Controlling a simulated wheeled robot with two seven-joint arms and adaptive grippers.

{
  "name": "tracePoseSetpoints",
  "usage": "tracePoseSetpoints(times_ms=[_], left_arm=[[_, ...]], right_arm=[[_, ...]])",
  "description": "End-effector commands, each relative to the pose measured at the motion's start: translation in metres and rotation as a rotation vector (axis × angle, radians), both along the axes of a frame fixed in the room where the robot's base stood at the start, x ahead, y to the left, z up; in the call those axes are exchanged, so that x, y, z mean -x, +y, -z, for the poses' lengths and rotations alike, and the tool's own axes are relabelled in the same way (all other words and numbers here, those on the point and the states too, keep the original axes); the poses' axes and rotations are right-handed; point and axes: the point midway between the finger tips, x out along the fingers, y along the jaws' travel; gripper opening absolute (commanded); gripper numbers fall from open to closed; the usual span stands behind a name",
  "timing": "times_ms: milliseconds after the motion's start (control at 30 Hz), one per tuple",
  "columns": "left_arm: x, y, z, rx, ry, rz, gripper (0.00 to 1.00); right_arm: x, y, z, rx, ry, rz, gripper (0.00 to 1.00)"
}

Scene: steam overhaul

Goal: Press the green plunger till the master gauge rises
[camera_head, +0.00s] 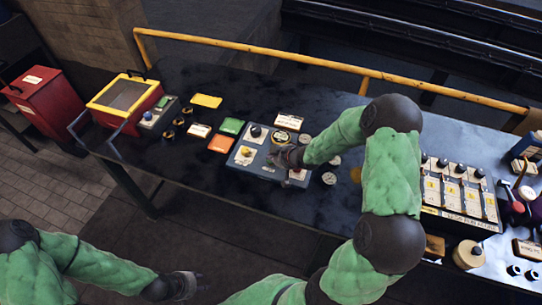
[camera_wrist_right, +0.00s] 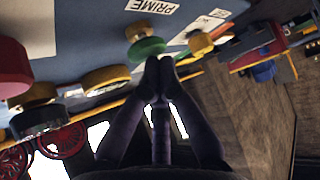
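The green plunger (camera_wrist_right: 148,47) shows in the right wrist view below a panel label reading PRIME, with a yellow collar at its base. My right gripper (camera_wrist_right: 158,65) is shut and empty, its fingertips together at the green plunger; I cannot tell if they touch it. In the head view my right gripper (camera_head: 282,157) is over the blue-grey control panel (camera_head: 240,163), hiding part of it, including the green plunger. Small round pale dials (camera_head: 329,178) sit beside the panel; I cannot tell which is the master gauge. My left gripper (camera_head: 188,285) is low in front of the bench, its fingers unclear.
A yellow-rimmed box (camera_head: 100,104) and a red box (camera_head: 45,97) stand at left. A switch panel (camera_head: 455,195) and bottles are at right. A yellow rail (camera_head: 260,48) runs behind the bench. Other knobs (camera_wrist_right: 108,80) flank the plunger.

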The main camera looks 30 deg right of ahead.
Motion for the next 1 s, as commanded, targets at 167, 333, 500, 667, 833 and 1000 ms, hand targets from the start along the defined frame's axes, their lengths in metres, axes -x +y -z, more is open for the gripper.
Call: tracePoseSetpoints(times_ms=[167,333,500,667,833,1000], left_arm=[[0.000,0.000,-0.001,0.000,0.000,0.000,0.40],[0.000,0.000,-0.008,0.000,0.000,0.000,0.40],[0.000,0.000,-0.017,0.000,0.000,0.000,0.40],[0.000,0.000,-0.025,0.000,0.000,0.000,0.40],[0.000,0.000,-0.032,0.000,0.000,0.000,0.40],[0.000,0.000,-0.031,0.000,0.000,0.000,0.40]], right_arm=[[0.003,0.002,0.002,-0.003,0.010,-0.001,0.00],[0.003,0.002,-0.005,-0.003,0.010,-0.001,0.00],[0.003,0.002,-0.015,-0.003,0.010,-0.002,0.00],[0.002,0.002,-0.023,-0.003,0.008,-0.001,0.00],[0.002,0.001,-0.032,-0.001,0.005,-0.001,0.00],[0.001,0.001,-0.032,-0.001,0.003,-0.001,0.00]])
